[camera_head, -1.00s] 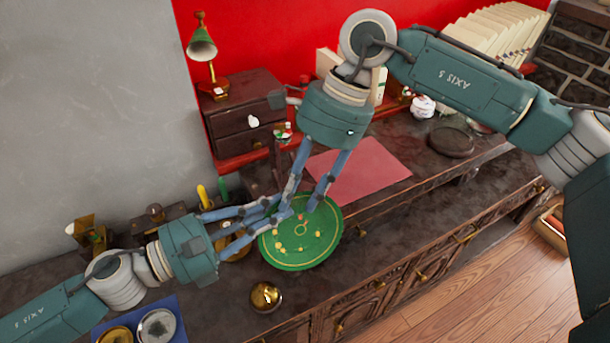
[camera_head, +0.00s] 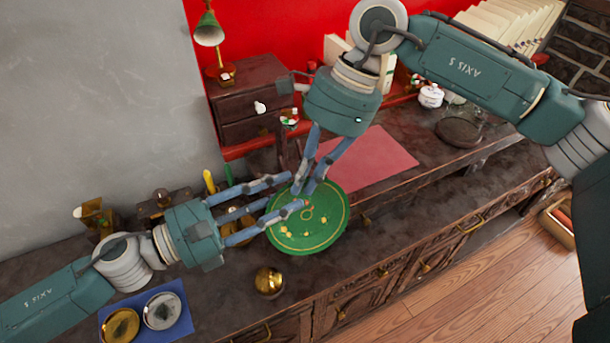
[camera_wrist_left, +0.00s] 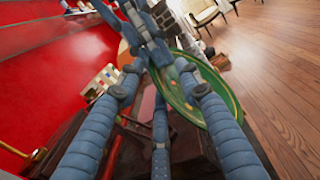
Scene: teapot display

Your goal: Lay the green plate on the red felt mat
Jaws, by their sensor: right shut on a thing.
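The green plate (camera_head: 310,236) with yellow markings hangs tilted over the front of the dark counter. My right gripper (camera_head: 305,188) comes from above and is shut on the plate's upper edge. My left gripper (camera_head: 296,191) reaches in from the left, its fingers spread open around the plate's upper left edge. In the left wrist view the plate (camera_wrist_left: 173,96) shows between and behind the spread fingers; whether any finger touches it I cannot tell. The red felt mat (camera_head: 378,160) lies flat and bare on the counter, right of and behind the plate, partly hidden by my right gripper.
A brass pot (camera_head: 269,281) stands at the counter's front, below the plate. A blue mat (camera_head: 178,331) with two round tins lies front left. A small drawer chest (camera_head: 250,98) and green lamp (camera_head: 208,35) stand behind. A dark round tray (camera_head: 458,132) lies right of the felt mat.

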